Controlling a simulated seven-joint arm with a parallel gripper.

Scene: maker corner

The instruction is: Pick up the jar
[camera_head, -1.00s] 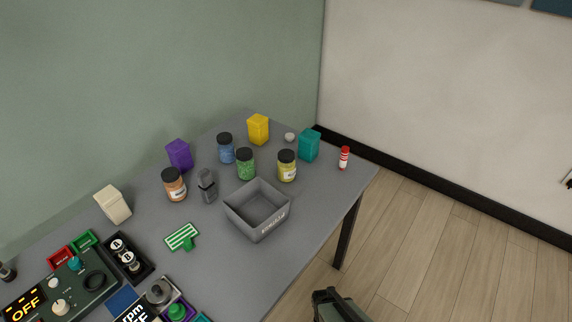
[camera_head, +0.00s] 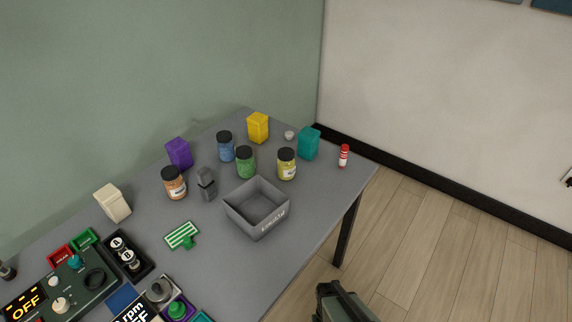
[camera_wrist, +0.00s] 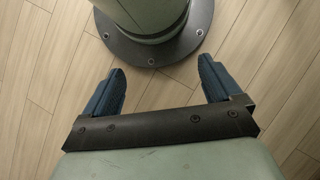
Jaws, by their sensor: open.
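Several jars with black lids stand upright on the grey table (camera_head: 250,265), and the task does not say which one is meant. They are an orange jar (camera_head: 174,187), a blue jar (camera_head: 226,150), a green jar (camera_head: 245,165) and a yellow jar (camera_head: 286,168). My gripper shows in the wrist view (camera_wrist: 160,92), with its two blue fingers apart and nothing between them. It points down over the wooden floor, away from the table and all the jars. In the head view only part of my arm shows at the bottom edge.
An open grey bin (camera_head: 258,226) stands in front of the green and yellow jars. A dark grey object (camera_head: 207,184) stands beside the orange jar. Purple (camera_head: 179,154), yellow (camera_head: 258,128) and teal (camera_head: 309,143) blocks stand behind. Control boxes (camera_head: 75,285) fill the table's near left.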

